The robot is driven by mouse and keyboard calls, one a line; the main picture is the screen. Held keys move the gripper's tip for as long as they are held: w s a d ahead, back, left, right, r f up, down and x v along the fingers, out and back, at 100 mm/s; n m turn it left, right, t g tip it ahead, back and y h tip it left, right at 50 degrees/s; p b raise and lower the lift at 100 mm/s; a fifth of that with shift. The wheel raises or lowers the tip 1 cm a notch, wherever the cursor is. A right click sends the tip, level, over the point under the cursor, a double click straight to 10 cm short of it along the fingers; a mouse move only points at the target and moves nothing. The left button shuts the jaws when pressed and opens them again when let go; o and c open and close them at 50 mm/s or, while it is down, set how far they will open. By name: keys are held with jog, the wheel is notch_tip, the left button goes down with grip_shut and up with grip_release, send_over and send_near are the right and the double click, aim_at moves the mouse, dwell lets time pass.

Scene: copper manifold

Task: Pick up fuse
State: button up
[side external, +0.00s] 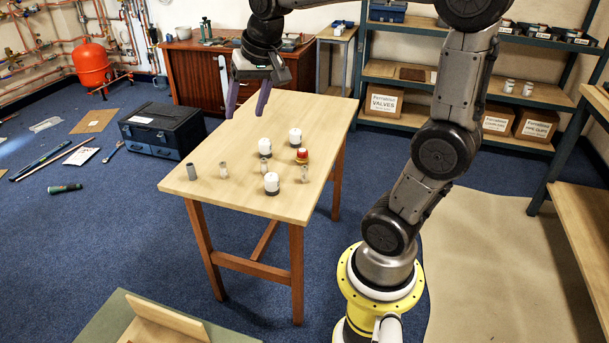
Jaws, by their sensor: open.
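My gripper (245,114) is open and empty, with two purple fingers pointing down above the back left part of the wooden table (240,205). Several small upright parts stand on the table, to the right of and nearer the camera than the gripper. They include white-topped cylinders with dark bases (295,136), a red and tan part (302,156) and small grey metal cylinders (191,172). I cannot tell which of these is the fuse. The gripper touches none of them.
The parts stand close together at the table's middle and right; one grey cylinder stands apart near the left edge. The table's front strip is bare. A blue toolbox (162,131) sits on the floor to the left. Shelves (465,90) stand behind.

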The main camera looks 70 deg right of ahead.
jog(key=w+d+f+m+g, duration=0.1)
jog(key=w+d+f+m, duration=0.1)
jog(key=d, duration=0.3)
jog(key=w+d+f+m, duration=0.1)
jog(key=d+f, duration=0.2)
jog(key=d, duration=0.2)
jog(key=m+g+y, duration=0.1)
jog(key=m+g, duration=0.2)
jog(key=m, duration=0.2)
send_over(305, 167)
notch_tip(305, 167, down, 15)
notch_tip(305, 167, down, 13)
jog(key=shift+w+r, duration=0.1)
grip_shut()
